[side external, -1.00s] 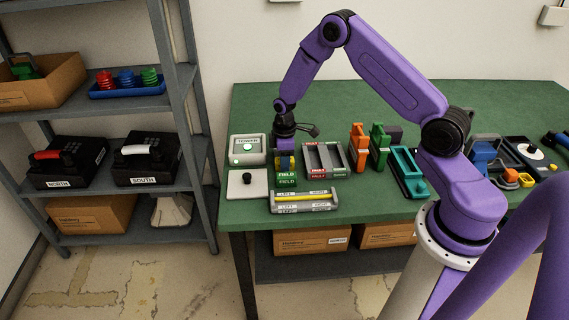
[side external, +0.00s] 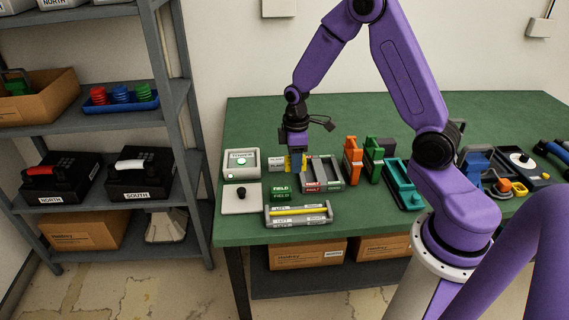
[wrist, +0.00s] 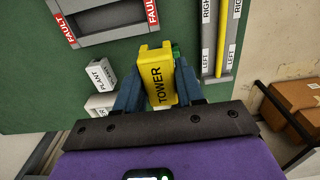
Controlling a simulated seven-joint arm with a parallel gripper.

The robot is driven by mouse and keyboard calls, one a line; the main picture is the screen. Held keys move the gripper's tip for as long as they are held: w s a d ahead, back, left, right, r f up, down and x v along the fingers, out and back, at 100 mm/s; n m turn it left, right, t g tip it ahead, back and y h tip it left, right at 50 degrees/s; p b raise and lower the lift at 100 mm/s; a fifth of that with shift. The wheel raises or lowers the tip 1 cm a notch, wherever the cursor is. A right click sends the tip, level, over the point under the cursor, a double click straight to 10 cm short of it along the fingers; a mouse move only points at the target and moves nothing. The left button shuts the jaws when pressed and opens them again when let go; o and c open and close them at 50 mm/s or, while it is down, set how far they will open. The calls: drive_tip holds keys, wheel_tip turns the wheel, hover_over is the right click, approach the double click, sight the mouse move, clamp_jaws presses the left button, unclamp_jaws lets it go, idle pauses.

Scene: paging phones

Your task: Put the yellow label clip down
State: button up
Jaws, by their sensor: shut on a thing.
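The yellow label clip (wrist: 160,75), lettered TOWER, is between the two blue fingers of my gripper (wrist: 157,88) in the wrist view. My gripper is shut on it. In the side external view, my gripper (side external: 296,157) points down, and part of the yellow clip (side external: 297,165) shows at its fingertips. The clip is behind the green FIELD clip (side external: 281,194) and left of the grey FAULT tray (side external: 322,184). I cannot tell whether the clip touches the table. Its lower end is hidden.
A white PLANT clip (side external: 277,164) stands close on the left. A TOWER box (side external: 241,163) with a green button is farther left. A grey holder with a yellow rod (side external: 298,215) lies in front. Orange and green upright pieces stand to the right. The green table (side external: 260,120) is clear behind.

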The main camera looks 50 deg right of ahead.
drive_tip(key=s+a+r, duration=0.3)
drive_tip(key=s+a, duration=0.2)
drive_tip(key=s, duration=0.4)
drive_tip(key=s+a+r, duration=0.2)
drive_tip(key=s+a, duration=0.2)
drive_tip(key=s, duration=0.4)
hover_over(281, 211)
drive_tip(key=f, duration=0.5)
drive_tip(key=s+f, duration=0.1)
drive_tip(key=f, duration=0.2)
drive_tip(key=shift+f, duration=0.35)
drive_tip(key=shift+w+f, duration=0.3)
drive_tip(key=shift+f, duration=0.05)
drive_tip(key=shift+w+f, duration=0.1)
drive_tip(key=shift+f, duration=1.5)
drive_tip(key=shift+f, duration=0.15)
drive_tip(key=o, duration=1)
